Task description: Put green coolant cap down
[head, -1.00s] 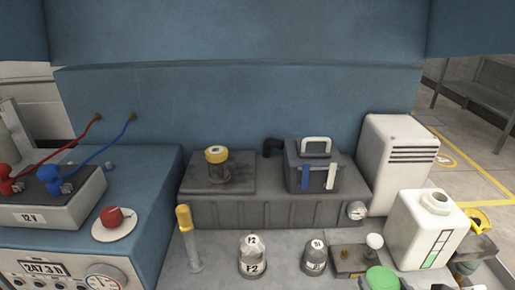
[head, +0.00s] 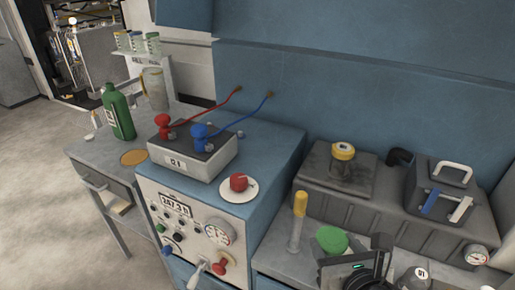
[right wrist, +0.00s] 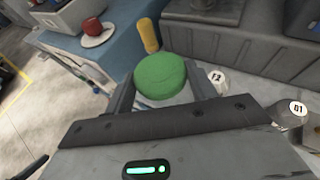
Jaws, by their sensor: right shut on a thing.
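The green coolant cap (head: 331,240) is a round green disc near the lower right of the head view, in front of the dark engine block. It also shows large in the right wrist view (right wrist: 160,77). My right gripper (head: 345,258) is shut on the cap and holds it, with a finger on each side in the right wrist view. What lies directly under the cap is hidden. My left gripper is not in view.
A yellow-topped dipstick (head: 299,220) stands just left of the cap. A filter marked 01 (head: 412,279) is at the right. A battery (head: 193,147) and red knob (head: 238,183) sit on the blue cabinet. A side table (head: 88,150) holds a green bottle (head: 117,112).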

